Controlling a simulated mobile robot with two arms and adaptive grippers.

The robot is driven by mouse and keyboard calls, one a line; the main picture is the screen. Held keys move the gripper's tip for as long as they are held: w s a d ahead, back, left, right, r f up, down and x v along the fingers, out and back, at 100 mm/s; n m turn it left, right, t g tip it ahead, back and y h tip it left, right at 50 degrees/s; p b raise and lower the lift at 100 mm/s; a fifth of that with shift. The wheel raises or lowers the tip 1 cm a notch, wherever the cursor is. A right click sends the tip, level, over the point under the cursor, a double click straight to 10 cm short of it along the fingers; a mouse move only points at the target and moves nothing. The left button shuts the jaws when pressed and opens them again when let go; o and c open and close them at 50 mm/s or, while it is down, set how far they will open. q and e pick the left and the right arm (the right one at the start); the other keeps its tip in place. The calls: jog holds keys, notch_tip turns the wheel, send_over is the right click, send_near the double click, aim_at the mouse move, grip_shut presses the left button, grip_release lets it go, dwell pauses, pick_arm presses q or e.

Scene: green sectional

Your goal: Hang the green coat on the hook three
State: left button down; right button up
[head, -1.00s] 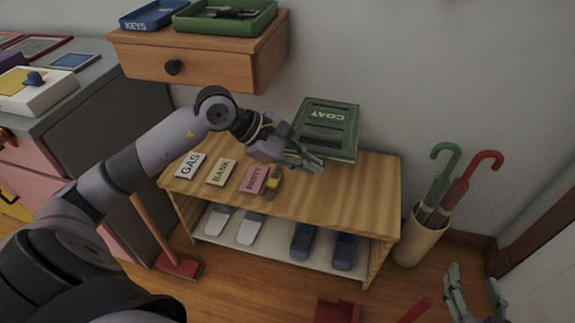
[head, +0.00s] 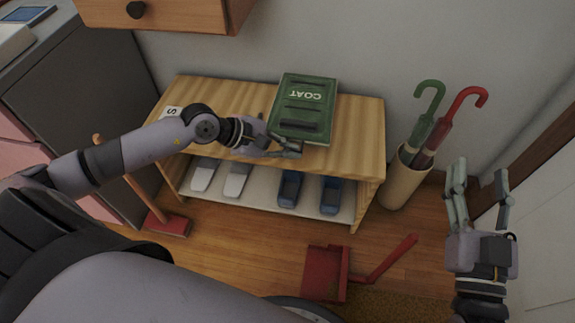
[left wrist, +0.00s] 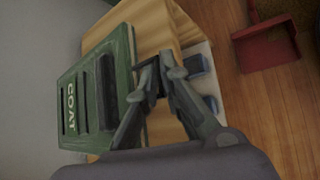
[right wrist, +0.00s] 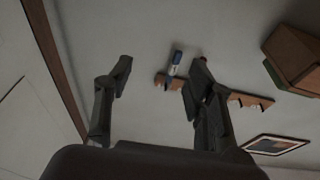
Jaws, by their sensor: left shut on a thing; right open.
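The green coat (head: 303,92) is a flat green panel marked COAT, over the wooden bench against the wall. In the left wrist view the coat (left wrist: 72,112) fills the left side. My left gripper (head: 297,149) is shut at the coat's front edge; its fingers also show in the left wrist view (left wrist: 164,74) beside that edge, and they partly hide the hold. My right gripper (head: 481,175) is open and empty at the right. In the right wrist view, wooden hook rails show on the wall, one (right wrist: 170,82) with a blue-and-white thing on it. I cannot read any hook number.
The bench (head: 357,125) has shoes on its lower shelf (head: 262,198). An umbrella holder (head: 404,184) with a green and a red umbrella stands to its right. A red dustpan-like thing (head: 325,272) lies on the floor. A drawer shelf (head: 165,14) juts out above the bench at the left.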

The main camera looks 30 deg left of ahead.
pick_arm(q)
notch_tip(320, 180, down, 6)
jog(key=shift+r+b, duration=0.2)
jog(key=shift+b, duration=0.55)
jog(key=shift+f, duration=0.1)
jog(key=c, duration=1.8)
grip_release()
pick_arm(e)
jog(key=s+r+t+y, duration=0.1)
jog(key=s+r+t, duration=0.2)
jog(key=r+t, duration=0.2)
jog(key=shift+s+r+y, duration=0.4)
jog(key=shift+r, duration=0.75)
pick_arm(q)
jog(key=shift+o, duration=0.2)
